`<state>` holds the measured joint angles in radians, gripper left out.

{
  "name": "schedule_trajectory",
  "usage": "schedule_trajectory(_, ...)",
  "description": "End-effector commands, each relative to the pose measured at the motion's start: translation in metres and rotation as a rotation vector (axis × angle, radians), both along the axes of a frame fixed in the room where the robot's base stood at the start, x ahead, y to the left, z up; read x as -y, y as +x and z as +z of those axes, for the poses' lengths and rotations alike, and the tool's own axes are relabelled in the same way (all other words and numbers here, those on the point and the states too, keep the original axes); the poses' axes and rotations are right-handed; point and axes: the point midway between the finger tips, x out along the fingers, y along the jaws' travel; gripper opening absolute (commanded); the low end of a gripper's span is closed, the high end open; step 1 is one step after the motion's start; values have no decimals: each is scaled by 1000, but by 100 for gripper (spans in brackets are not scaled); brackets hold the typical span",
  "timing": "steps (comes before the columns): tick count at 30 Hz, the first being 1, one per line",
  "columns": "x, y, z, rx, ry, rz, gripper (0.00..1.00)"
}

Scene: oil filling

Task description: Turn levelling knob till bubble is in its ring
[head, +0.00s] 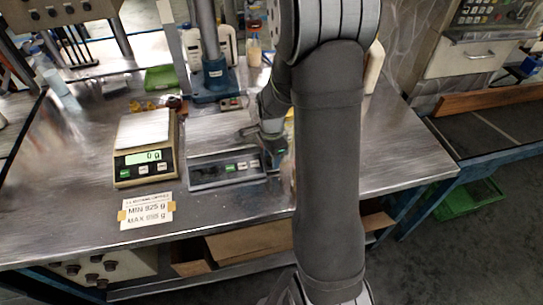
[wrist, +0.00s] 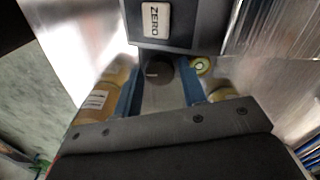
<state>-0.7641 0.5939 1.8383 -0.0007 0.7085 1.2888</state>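The levelling knob (wrist: 158,72), dark and round with a light mark, is at the front of the scale, below its ZERO button (wrist: 156,20) in the wrist view. My gripper (wrist: 160,75) has its two blue fingers on either side of the knob, with a slight gap showing; it looks open around it. The round yellow-green bubble level (wrist: 201,66) is just right of the knob. Its bubble and ring are too small to tell apart. In the head view my gripper (head: 272,152) is at the right front corner of the large scale (head: 226,168); the knob is hidden there.
A small yellow scale (head: 146,148) reading 0 g stands left of the large scale, behind a MIN/MAX weight card (head: 146,211). A blue stand (head: 213,70) rises behind. Amber objects flank my fingers in the wrist view. The table front is mostly clear.

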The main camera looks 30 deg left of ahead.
Motion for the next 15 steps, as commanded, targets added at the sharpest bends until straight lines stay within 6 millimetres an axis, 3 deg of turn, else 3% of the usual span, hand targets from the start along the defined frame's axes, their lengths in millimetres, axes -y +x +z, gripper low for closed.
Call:
schedule_trajectory(8,0,0,4,1,1,0,38)
schedule_trajectory(15,-1,1,40,4,5,0,38)
